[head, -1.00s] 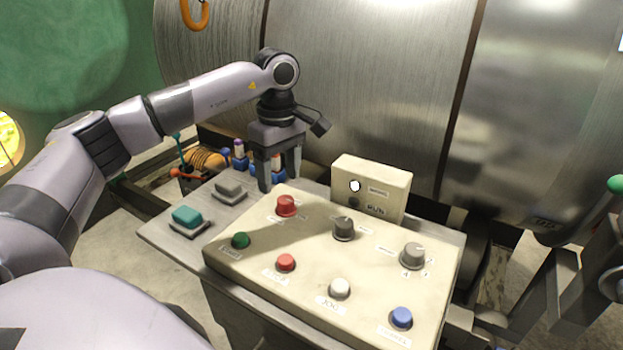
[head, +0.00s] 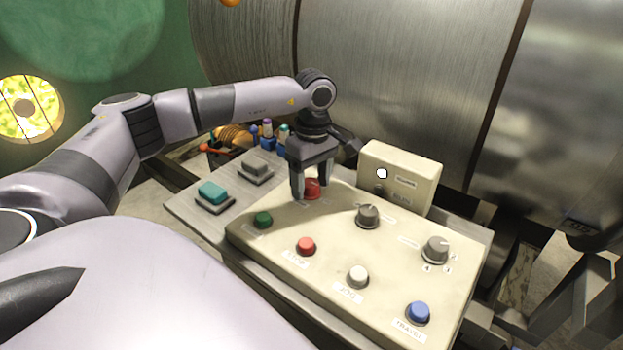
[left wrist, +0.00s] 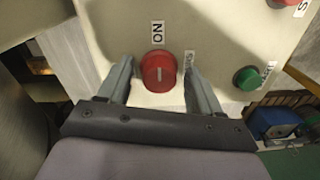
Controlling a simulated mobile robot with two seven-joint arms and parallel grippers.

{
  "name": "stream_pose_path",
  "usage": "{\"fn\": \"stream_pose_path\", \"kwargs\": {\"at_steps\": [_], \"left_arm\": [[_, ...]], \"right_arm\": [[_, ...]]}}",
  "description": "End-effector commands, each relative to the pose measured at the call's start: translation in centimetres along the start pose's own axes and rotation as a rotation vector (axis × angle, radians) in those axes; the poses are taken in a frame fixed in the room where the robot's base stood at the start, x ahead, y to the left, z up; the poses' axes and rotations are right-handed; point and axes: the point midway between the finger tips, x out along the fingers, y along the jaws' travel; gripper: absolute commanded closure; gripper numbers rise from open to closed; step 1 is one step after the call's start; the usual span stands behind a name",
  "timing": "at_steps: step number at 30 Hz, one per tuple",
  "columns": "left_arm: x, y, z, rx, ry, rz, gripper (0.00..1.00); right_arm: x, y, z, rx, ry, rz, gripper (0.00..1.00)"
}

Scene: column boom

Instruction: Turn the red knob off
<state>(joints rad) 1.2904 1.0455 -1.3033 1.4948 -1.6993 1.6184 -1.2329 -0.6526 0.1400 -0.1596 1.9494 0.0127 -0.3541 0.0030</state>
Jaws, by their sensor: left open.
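The red knob (head: 312,188) is at the far left corner of the cream control panel (head: 325,285). In the left wrist view the red knob (left wrist: 158,71) shows a pale line on its top, and this line runs toward the label "ON" (left wrist: 157,32). A second label beside it is partly hidden by a finger. My left gripper (head: 312,192) points down over the knob. Its open fingers (left wrist: 158,84) stand on either side of the knob, with a gap visible on both sides. Whether the fingertips reach below the knob's top is unclear. My right gripper is out of view.
The panel also carries a green button (head: 263,220), a red button (head: 306,246), a white button (head: 358,276), a blue button (head: 418,312) and grey knobs (head: 368,215). A cream box (head: 400,175) stands behind. A teal-topped block (head: 212,192) lies left. A large metal drum fills the back.

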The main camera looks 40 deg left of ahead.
Motion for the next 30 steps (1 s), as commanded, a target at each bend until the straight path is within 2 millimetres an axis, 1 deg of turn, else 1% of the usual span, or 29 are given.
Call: {"fn": "stream_pose_path", "kwargs": {"at_steps": [1,2,3,5,6,7,14,20,26,30], "left_arm": [[0.00,0.00,-0.02,0.000,0.000,0.000,0.35],[-0.01,0.00,-0.01,0.000,0.000,0.000,0.39],[-0.01,0.00,-0.01,0.000,0.000,0.000,0.52],[-0.02,0.00,-0.01,0.000,0.000,0.000,0.71],[-0.02,0.00,-0.01,0.000,0.000,0.000,0.84],[-0.03,-0.01,-0.01,0.000,0.000,0.000,0.92],[-0.05,-0.02,0.00,-0.010,-0.001,-0.001,0.91],[-0.08,0.00,0.01,-0.073,-0.004,-0.002,0.91],[-0.10,0.05,-0.01,-0.209,-0.009,-0.002,0.91],[-0.12,0.08,-0.02,-0.337,-0.013,-0.002,0.91]], "right_arm": [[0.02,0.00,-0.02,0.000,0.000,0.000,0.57],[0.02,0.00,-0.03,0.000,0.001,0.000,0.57],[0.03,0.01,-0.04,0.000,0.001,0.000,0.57],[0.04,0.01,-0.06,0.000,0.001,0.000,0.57],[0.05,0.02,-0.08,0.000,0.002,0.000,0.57],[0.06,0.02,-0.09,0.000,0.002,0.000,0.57],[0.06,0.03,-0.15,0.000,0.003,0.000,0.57],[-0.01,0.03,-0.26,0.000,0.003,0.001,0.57],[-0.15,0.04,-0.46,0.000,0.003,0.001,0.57],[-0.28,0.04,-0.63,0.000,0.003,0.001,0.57]]}}
